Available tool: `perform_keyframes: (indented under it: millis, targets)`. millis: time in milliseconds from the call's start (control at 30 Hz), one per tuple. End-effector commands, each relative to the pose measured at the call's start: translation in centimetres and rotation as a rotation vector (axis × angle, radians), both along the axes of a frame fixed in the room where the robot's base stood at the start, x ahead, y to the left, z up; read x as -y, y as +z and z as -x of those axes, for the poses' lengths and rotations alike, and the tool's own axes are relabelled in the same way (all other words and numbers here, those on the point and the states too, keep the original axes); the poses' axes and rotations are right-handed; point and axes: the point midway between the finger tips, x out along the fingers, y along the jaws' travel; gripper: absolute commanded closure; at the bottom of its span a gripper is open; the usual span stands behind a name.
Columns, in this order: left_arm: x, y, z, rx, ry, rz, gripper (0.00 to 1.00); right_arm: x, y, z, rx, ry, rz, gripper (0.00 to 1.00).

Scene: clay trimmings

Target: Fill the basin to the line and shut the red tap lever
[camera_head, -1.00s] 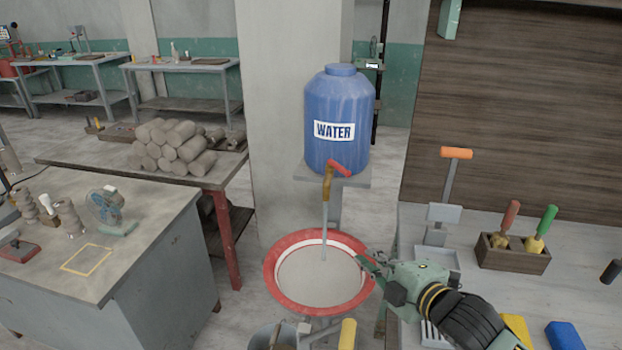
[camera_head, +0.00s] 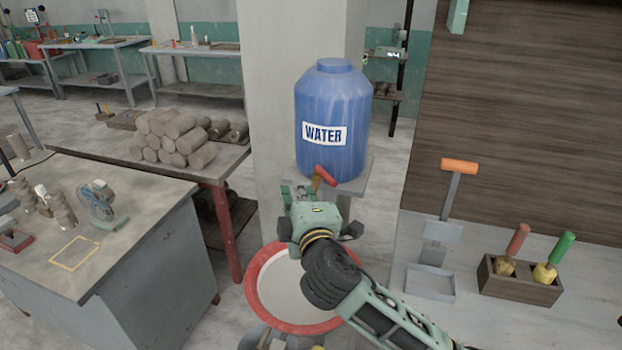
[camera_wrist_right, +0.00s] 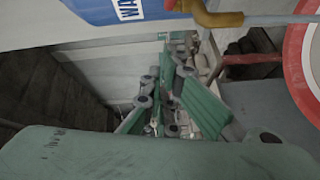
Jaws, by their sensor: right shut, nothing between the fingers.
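The blue water barrel (camera_head: 335,105) stands on a stand, with the red tap lever (camera_head: 324,176) at its front. My right gripper (camera_head: 296,190) is shut and empty, just left of the lever with a small gap in the picture. The red-rimmed basin (camera_head: 262,272) is below, largely covered by my right arm; its fill line cannot be made out. The right wrist view shows the brass tap (camera_wrist_right: 218,18), a pale stream running from it toward the basin rim (camera_wrist_right: 303,62), and my shut fingers (camera_wrist_right: 170,115). My left gripper is out of view.
A grey table (camera_head: 135,225) stands at the left, with clay rolls (camera_head: 175,137) on another table behind. At the right, a worktop carries a tool with an orange handle (camera_head: 459,166) and a wooden tool box (camera_head: 520,282). A pillar (camera_head: 262,60) rises behind the barrel.

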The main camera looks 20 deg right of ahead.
Motion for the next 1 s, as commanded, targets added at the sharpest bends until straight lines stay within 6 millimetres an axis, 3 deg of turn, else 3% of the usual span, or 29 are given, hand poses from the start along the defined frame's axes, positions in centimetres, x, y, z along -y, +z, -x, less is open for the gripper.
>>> perform_keyframes:
  millis: [133, 233, 433, 1000]
  targets:
    - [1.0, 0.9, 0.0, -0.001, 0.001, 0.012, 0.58, 0.2, 0.1, -3.1, 0.0, -0.001, 0.002, 1.0]
    - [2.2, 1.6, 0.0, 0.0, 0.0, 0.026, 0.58, 2.1, -0.3, -3.1, -0.003, -0.002, 0.006, 1.0]
    - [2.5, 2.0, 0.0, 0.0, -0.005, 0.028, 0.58, 3.7, -0.8, -3.4, -0.001, 0.001, 0.003, 1.0]
    - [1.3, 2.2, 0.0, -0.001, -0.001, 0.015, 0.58, 4.2, -0.9, -3.3, 0.0, 0.019, 0.001, 1.0]
